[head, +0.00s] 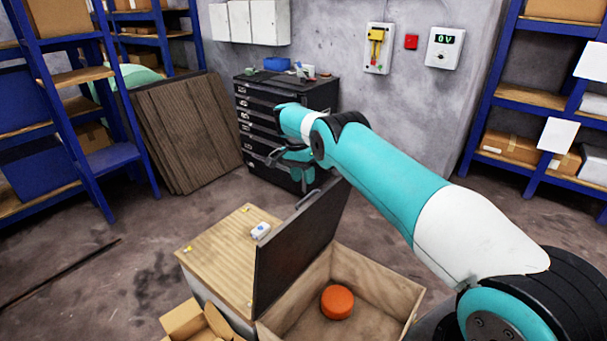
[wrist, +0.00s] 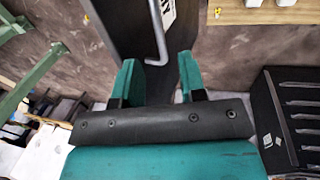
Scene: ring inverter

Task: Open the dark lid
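The dark lid (head: 295,240) stands raised, close to upright, at the left side of a wooden box (head: 395,285). The box is open to view and holds an orange round piece (head: 337,301). A grey bar handle (head: 308,199) is at the lid's top edge. My gripper (head: 272,160) is above and a little left of the lid's top edge. In the wrist view the two teal fingers (wrist: 158,65) are apart, and the handle (wrist: 156,35) appears between and beyond their tips. I see no grip on it; the exact depth gap cannot be told.
A wooden top (head: 222,255) with a small white device (head: 260,231) lies left of the lid. An open cardboard box (head: 190,320) is in front. A black drawer cabinet (head: 262,115) stands behind my gripper.

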